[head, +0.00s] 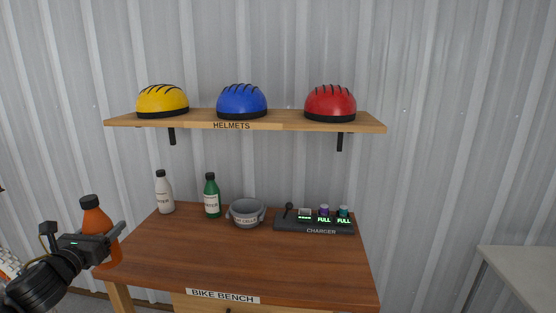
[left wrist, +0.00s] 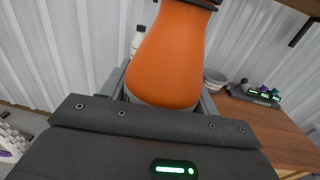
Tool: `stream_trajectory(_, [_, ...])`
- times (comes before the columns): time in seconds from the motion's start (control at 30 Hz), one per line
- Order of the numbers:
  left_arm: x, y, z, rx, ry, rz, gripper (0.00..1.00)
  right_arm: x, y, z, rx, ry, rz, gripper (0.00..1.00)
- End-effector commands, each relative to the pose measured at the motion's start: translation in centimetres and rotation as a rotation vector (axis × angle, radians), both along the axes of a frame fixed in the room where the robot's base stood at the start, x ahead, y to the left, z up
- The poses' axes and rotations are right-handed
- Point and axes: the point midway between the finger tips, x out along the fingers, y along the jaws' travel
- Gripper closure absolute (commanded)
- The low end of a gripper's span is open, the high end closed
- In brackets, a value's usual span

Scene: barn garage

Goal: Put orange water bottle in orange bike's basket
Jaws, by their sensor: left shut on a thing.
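The orange water bottle (head: 94,222) with a black cap is upright at the left edge of the head view, beside the bench's left edge. My left gripper (head: 108,240) is shut on it. In the left wrist view the orange bottle (left wrist: 172,52) fills the space between the fingers, and its cap is mostly cut off at the top. The orange bike and its basket are not in view. My right gripper is not in view.
The wooden bike bench (head: 240,262) holds a white bottle (head: 164,195), a green bottle (head: 211,197), a grey bowl (head: 246,213) and a charger (head: 315,225). A helmet shelf (head: 290,121) hangs above. A pale table (head: 520,265) stands at right.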

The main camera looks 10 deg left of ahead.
Motion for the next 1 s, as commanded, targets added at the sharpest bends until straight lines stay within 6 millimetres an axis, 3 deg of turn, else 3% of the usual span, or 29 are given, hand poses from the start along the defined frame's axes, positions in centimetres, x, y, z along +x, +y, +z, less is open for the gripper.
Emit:
stream_trajectory(0.27, [-0.6,-5.2,-2.6,-0.005,-0.003,-0.16,0.76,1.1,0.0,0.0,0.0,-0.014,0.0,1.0])
stream_trajectory(0.47, [-1.9,-10.6,-5.7,-0.008,-0.005,-0.305,0.76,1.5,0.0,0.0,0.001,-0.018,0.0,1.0])
stream_trajectory(0.57, [-3.2,-14.6,-7.6,-0.01,-0.006,-0.402,0.76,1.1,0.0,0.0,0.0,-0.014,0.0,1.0])
stream_trajectory(0.7, [-6.2,-21.5,-9.9,-0.011,-0.009,-0.551,0.76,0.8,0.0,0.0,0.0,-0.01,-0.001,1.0])
stream_trajectory(0.8, [-8.3,-25.4,-10.6,-0.007,-0.01,-0.614,0.76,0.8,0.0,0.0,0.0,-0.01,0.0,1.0])
stream_trajectory(0.9, [-9.7,-27.6,-10.9,-0.003,-0.01,-0.632,0.76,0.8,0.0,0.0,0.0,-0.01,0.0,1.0])
stream_trajectory(1.0, [-10.4,-28.7,-11.1,-0.001,-0.007,-0.621,0.76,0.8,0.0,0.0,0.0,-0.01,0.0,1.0])
